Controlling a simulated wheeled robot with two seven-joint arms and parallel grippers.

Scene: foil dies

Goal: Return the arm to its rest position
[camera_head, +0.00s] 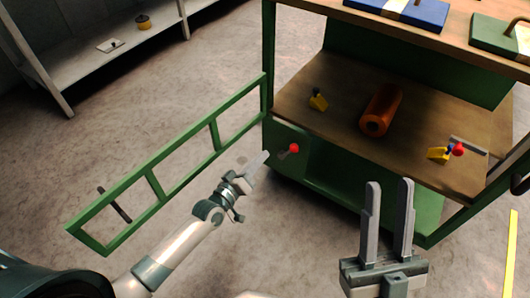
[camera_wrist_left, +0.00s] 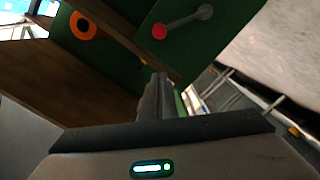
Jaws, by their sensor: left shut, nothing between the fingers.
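My left gripper (camera_head: 263,157) is shut and empty. Its fingertips point up and right, just left of a red-knobbed lever (camera_head: 293,149) on the green side of the bench; a small gap shows between them. In the left wrist view the shut fingers (camera_wrist_left: 157,82) point at the bench, and the red knob (camera_wrist_left: 159,31) with its grey lever shows beyond them on a green panel. My right gripper (camera_head: 388,186) is in the lower right of the head view, fingers apart, with nothing between them, in front of the bench.
The green bench has a brown shelf (camera_head: 345,75) holding an orange roll (camera_head: 381,110), a yellow piece (camera_head: 318,100) and another red-knobbed yellow piece (camera_head: 438,154). A green frame gate (camera_head: 155,185) swings out left, beside my left arm. A grey rack (camera_head: 85,60) stands far left. Floor between is clear.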

